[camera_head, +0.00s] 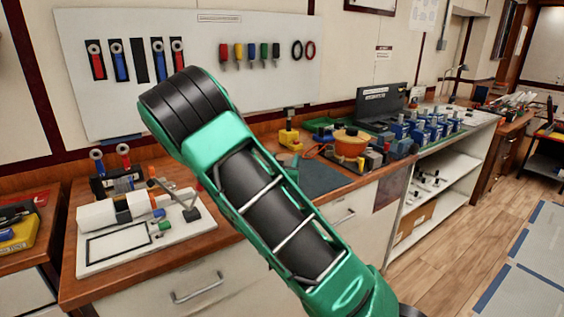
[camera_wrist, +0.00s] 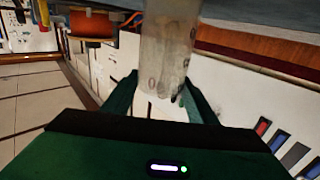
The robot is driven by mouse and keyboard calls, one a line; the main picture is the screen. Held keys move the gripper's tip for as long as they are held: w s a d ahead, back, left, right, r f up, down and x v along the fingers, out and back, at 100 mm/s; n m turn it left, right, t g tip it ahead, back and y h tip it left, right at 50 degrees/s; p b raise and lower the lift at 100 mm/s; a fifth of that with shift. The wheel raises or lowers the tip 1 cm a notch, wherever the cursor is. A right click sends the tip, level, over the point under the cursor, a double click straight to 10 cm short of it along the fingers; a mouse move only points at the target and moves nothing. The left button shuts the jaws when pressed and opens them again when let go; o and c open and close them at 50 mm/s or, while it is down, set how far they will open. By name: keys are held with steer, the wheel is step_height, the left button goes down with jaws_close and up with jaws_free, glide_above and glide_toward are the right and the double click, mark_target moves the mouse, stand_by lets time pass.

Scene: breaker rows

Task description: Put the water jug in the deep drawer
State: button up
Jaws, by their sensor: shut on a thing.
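In the wrist view my gripper (camera_wrist: 162,100) has its two green fingers closed on either side of a translucent, pale cylindrical vessel with dark markings, which I take as the water jug (camera_wrist: 166,45). The jug's far end runs out of the top of the frame. In the head view my arm crosses the middle, and neither my gripper nor the jug can be made out. A front with a handle, a drawer or a door (camera_head: 175,285), is at the lower left and looks shut. A second handled front (camera_head: 325,228) is right of my arm. I cannot tell which is the deep drawer.
The wooden worktop (camera_head: 85,288) carries a white board with tools (camera_head: 130,258) at left. An orange round container (camera_head: 350,148), a dark case (camera_head: 385,98) and several blue devices (camera_head: 430,130) stand on the right. Floor (camera_head: 445,262) at right is open.

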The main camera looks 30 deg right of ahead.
steer(key=o, duration=1.6)
steer(key=shift+f, duration=0.1)
steer(key=shift+o, duration=0.2)
